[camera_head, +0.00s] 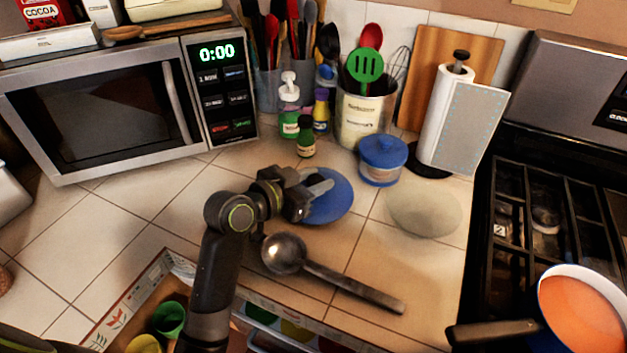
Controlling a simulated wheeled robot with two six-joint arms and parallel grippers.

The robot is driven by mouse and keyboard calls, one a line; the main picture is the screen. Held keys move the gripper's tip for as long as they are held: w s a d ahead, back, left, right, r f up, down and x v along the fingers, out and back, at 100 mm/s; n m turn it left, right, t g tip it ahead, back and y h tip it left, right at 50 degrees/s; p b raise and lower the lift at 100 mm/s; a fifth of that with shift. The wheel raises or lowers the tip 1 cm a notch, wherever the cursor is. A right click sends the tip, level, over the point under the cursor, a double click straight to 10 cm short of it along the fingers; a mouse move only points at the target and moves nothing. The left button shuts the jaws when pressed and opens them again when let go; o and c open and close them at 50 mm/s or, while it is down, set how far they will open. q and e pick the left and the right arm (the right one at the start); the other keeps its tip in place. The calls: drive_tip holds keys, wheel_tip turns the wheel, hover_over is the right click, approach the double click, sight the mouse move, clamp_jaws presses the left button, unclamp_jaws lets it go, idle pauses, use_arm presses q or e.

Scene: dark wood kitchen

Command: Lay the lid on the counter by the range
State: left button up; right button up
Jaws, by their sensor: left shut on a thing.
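The blue round lid (334,206) is in the middle of the view, over the tiled counter (385,255) left of the range. My left gripper (312,195) is shut on it at its upper left side and hides part of it. I cannot tell whether the lid touches the tiles. The black range (510,185) stands at the right. My right gripper is not in view.
A metal ladle (345,285) lies in front of the lid. A pale oval (425,210) lies to its right. Behind are a blue-lidded jar (382,172), small bottles (306,138), a utensil crock (363,118) and paper towels (445,120). A pot with orange contents (583,315) is on the range.

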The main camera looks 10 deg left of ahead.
use_arm(q)
drive_tip(key=o, duration=1)
drive_tip(key=shift+s+f, duration=0.15)
drive_tip(key=shift+f, duration=0.75)
drive_tip(key=shift+o, duration=0.2)
drive_tip(key=shift+r+p, duration=0.4)
drive_tip(key=shift+r, duration=0.2)
drive_tip(key=p+v, duration=0.1)
drive_tip(key=v, duration=0.2)
drive_tip(key=p+v, duration=0.2)
drive_tip(key=v, duration=0.2)
drive_tip(key=p+v, duration=0.2)
drive_tip(key=v, duration=0.2)
drive_tip(key=shift+w+a+r, duration=0.1)
drive_tip(key=shift+w+r, duration=0.15)
drive_tip(key=shift+r, duration=0.1)
drive_tip(key=shift+s+a+r, duration=0.15)
drive_tip(key=shift+s+a, duration=0.05)
drive_tip(key=shift+s, duration=0.2)
